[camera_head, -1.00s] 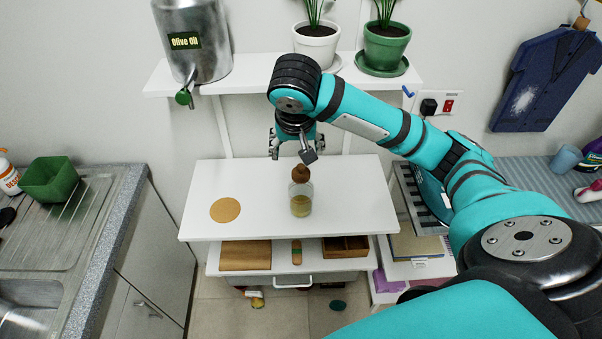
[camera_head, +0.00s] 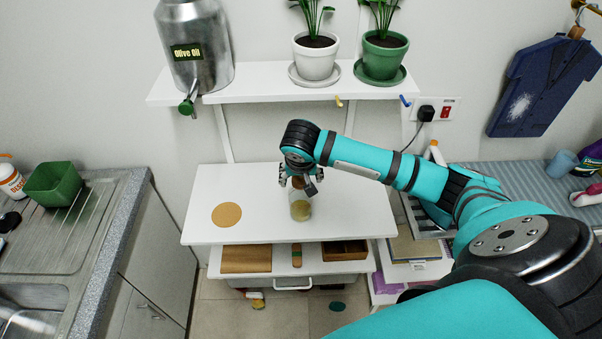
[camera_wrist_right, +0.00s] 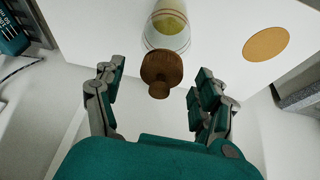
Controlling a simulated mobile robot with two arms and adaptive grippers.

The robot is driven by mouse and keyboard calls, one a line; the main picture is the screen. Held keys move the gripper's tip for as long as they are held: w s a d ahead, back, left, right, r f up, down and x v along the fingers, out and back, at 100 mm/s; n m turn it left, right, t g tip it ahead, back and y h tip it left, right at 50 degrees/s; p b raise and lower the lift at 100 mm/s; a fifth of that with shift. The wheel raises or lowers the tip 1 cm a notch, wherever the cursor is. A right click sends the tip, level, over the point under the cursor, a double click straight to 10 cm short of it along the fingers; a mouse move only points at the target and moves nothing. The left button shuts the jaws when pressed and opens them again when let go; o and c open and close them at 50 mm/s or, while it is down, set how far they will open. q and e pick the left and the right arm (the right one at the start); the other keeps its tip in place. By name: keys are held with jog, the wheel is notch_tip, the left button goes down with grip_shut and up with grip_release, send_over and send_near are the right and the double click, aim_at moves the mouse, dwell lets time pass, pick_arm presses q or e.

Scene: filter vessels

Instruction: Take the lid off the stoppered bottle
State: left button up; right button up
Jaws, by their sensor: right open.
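The stoppered bottle (camera_head: 300,206) is clear glass with yellowish liquid and stands upright on the white table (camera_head: 350,222). In the right wrist view the bottle (camera_wrist_right: 167,27) carries a round brown stopper (camera_wrist_right: 161,70), seated in its neck. My right gripper (camera_head: 297,186) is over the top of the bottle and hides most of the stopper in the head view. In the right wrist view my right gripper (camera_wrist_right: 158,88) is open, with one finger on each side of the stopper and a gap to both. My left gripper is not in view.
A round cork mat (camera_head: 227,215) lies on the table left of the bottle. Above the table, a shelf (camera_head: 265,92) bears a metal olive oil can (camera_head: 194,45) and two potted plants. A sink counter (camera_head: 95,215) stands at the left.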

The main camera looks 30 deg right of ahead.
jog(key=shift+a, duration=0.1)
jog(key=shift+c, duration=0.6)
jog(key=c, duration=0.7)
jog(key=shift+c, duration=0.2)
jog(key=shift+w+r, duration=0.1)
